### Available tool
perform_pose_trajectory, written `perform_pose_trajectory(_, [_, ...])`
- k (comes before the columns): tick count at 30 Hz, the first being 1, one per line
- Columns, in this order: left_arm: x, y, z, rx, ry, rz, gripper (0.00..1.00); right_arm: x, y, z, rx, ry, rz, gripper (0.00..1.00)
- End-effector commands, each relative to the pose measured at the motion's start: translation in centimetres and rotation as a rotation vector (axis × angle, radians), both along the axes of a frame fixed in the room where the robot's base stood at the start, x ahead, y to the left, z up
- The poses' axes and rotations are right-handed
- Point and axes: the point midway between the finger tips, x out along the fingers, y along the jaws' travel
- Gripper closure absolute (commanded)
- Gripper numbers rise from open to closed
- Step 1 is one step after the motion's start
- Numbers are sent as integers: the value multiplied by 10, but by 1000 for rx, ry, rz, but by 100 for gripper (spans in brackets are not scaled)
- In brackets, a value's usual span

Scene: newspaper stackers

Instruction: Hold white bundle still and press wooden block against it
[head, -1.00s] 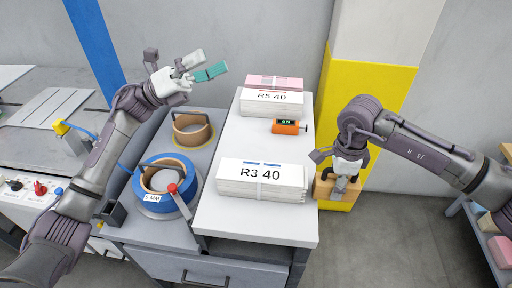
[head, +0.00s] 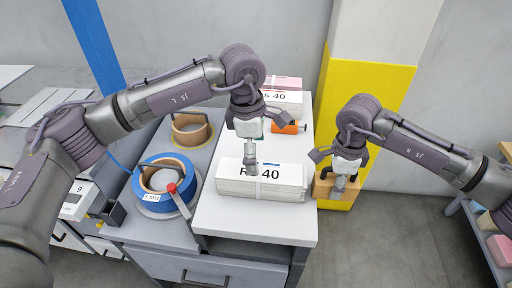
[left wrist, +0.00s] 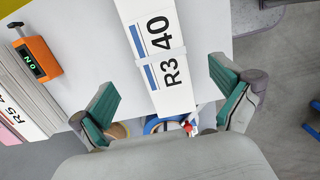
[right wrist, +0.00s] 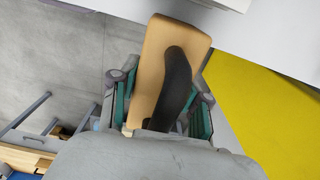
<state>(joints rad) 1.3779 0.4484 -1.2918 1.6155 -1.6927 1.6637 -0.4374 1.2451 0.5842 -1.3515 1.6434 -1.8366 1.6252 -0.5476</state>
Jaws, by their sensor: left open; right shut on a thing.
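The white bundle (head: 240,186) marked R3 40 lies flat near the front of the white table top, with a pale strap around its middle. It also shows in the left wrist view (left wrist: 158,50). My left gripper (head: 251,165) is open above the bundle, pointing down, its teal fingers (left wrist: 165,105) spread wide. The wooden block (head: 322,187) is to the right of the bundle, just past the table's right edge. In the right wrist view the block (right wrist: 165,50) has a dark handle (right wrist: 175,85). My right gripper (head: 343,190) is shut on it. A gap separates block and bundle.
An orange device (head: 290,128) and another bundle (head: 285,103) with a pink one behind lie further back on the table. A blue tape roll (head: 150,205) with a red-knobbed lever stands left. A yellow pillar (head: 375,100) rises behind the right gripper.

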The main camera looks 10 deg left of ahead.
Motion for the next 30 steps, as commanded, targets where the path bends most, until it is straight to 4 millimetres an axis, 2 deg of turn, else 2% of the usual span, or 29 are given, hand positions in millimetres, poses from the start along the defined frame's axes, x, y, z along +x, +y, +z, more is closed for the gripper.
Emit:
perform_pose_trajectory(9, [-2, -8, -61, -3, 8, -2, 0, 0, 0, 0, 1, -1, 0, 99])
perform_pose_trajectory(15, [-1, -12, -91, -3, 6, -1, 0, 0, 0, 1, 1, -1, 0, 99])
perform_pose_trajectory(21, [-1, -13, -104, -5, 5, -1, 0, 0, 0, 1, 1, -1, 0, 99])
perform_pose_trajectory(30, [-1, -13, -106, -5, 4, -1, 0, 0, 0, 1, 1, -1, 0, 99])
